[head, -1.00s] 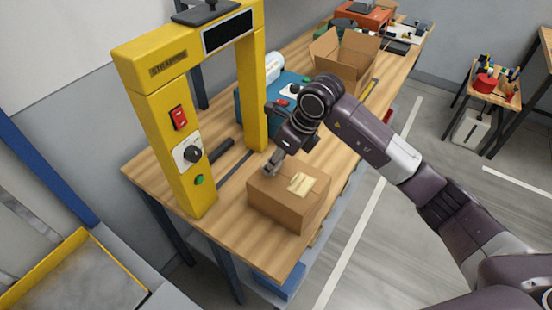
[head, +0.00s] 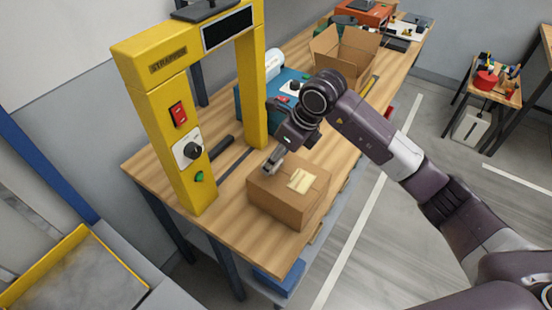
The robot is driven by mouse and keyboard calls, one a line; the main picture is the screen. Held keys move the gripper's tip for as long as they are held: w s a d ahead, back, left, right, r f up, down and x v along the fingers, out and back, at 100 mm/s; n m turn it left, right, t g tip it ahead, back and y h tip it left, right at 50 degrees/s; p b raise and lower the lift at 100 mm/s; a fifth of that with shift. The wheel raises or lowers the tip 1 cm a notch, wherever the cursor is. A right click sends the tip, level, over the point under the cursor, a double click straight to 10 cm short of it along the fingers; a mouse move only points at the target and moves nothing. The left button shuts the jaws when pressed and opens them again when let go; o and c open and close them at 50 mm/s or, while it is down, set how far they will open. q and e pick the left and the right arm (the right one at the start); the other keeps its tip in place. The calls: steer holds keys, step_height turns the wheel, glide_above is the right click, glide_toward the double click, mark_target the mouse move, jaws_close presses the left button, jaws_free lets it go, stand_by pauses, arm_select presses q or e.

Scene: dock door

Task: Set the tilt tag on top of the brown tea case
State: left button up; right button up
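The brown case (head: 281,204) is a closed cardboard box near the front end of the wooden bench. A flat pale yellow piece (head: 301,180) lies on its top; I cannot tell whether it is the tilt tag or a label. My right gripper (head: 270,168) is over the back left edge of the case top, to the left of the pale piece. Its fingers are small and seen at an angle, so I cannot tell whether they are open or hold anything. My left gripper is out of view.
A yellow strapper arch (head: 184,130) stands on the bench (head: 250,237) left of the case. Behind are a blue machine (head: 246,100) and an open cardboard box (head: 337,64). A side table (head: 496,92) with a red item stands at the far right.

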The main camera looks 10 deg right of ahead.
steer(key=b+v, duration=0.2)
steer(key=v, duration=0.9)
steer(key=shift+b, duration=0.3)
steer(key=shift+f, duration=0.1)
